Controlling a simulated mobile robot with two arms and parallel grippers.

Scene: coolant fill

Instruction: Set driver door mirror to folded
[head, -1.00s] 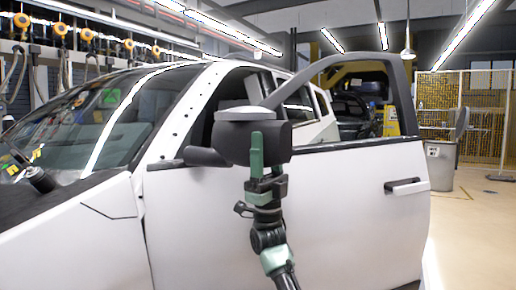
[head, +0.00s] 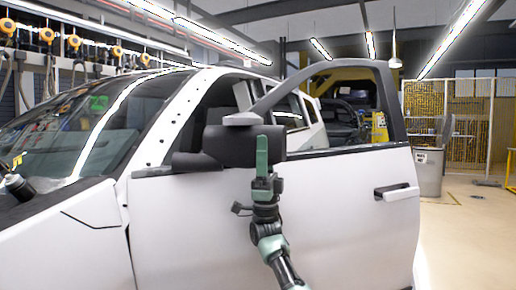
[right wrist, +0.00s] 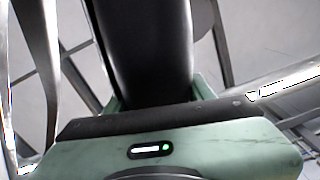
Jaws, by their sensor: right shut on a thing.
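The driver door mirror (head: 228,148) is a dark housing with a light grey cap on top, on a dark arm at the front of the white door (head: 330,215). It stands out from the door, in front of the window opening. My right gripper (head: 262,158) reaches up from below, with a green finger upright against the housing. In the right wrist view the dark housing (right wrist: 145,45) fills the space between the green fingers, so the gripper is shut on it. The mirror glass is hidden. My left gripper is not in view.
The door stands open from the car body, with its handle (head: 397,192) at the right. The windshield (head: 75,135) is at the left. A grey bin (head: 430,170) and a yellow mesh fence (head: 455,120) stand behind. The floor at right is clear.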

